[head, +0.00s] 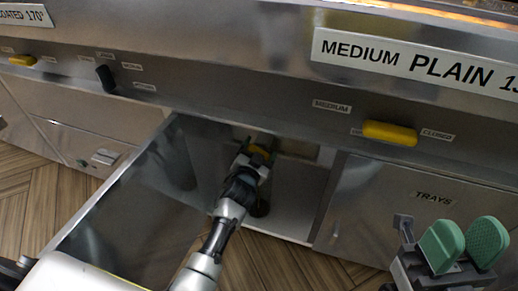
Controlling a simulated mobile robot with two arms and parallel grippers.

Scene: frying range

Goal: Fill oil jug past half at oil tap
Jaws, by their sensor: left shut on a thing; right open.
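My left gripper (260,150) reaches into an open compartment under the range. It is shut on a small yellow part (260,150), mostly hidden by the gripper; I cannot tell what it belongs to. A dark shape (261,208) shows low in the compartment beside my arm, too covered to name. My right gripper (464,245), with green finger pads, is open and empty at the lower right, in front of the door marked TRAYS. No oil jug, oil level or oil tap can be clearly made out.
The compartment's steel door (120,205) stands open at the left. A yellow lever (390,133) sits on the front panel beside a CLOSED label. Another yellow lever (22,61) and a black knob (105,77) are further left. The TRAYS door (400,210) is shut.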

